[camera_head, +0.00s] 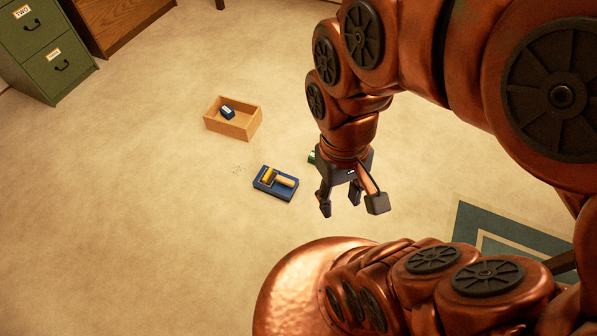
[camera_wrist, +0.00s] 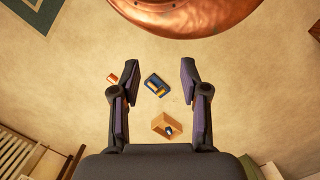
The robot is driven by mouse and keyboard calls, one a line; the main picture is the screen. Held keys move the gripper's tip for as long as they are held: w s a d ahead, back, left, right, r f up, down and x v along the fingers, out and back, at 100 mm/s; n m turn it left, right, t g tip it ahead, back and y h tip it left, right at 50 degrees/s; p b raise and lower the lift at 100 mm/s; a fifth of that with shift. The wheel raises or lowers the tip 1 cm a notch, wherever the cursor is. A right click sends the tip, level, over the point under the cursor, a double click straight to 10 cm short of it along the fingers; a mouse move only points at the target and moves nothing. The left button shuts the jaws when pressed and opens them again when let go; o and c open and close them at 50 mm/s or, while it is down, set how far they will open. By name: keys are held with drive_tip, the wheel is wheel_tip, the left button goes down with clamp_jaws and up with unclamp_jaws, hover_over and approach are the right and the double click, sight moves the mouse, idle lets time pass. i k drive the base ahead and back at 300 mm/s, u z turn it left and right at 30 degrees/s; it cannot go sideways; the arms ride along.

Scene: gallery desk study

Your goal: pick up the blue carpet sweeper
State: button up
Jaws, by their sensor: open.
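Two blue things lie ahead, and I cannot tell for sure which is the carpet sweeper. A small dark blue block with a pale patch (camera_head: 227,112) sits inside an open wooden box (camera_head: 229,129); the block also shows in the wrist view (camera_wrist: 168,131). A flat blue tray (camera_head: 271,190) lies on the floor with a yellow roller and wooden handle on it; it also shows in the wrist view (camera_wrist: 152,79). My gripper (camera_head: 348,204) is open and empty, above the floor, right of the tray and box in the head view. Its fingers (camera_wrist: 158,80) stand wide apart.
A small green thing (camera_head: 311,157) is partly hidden behind my gripper. A small orange-brown thing (camera_wrist: 112,78) shows by the left finger. A green filing cabinet (camera_head: 42,50) and wooden cabinet (camera_head: 115,22) stand upper left. A green-bordered rug (camera_head: 470,222) lies at right. Carpet around the box is clear.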

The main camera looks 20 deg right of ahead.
sight(285, 187)
drive_tip(key=z, duration=0.15)
drive_tip(key=k, duration=0.45)
drive_tip(key=u, duration=0.5)
drive_tip(key=i, duration=1.1)
drive_tip(key=u, duration=0.45)
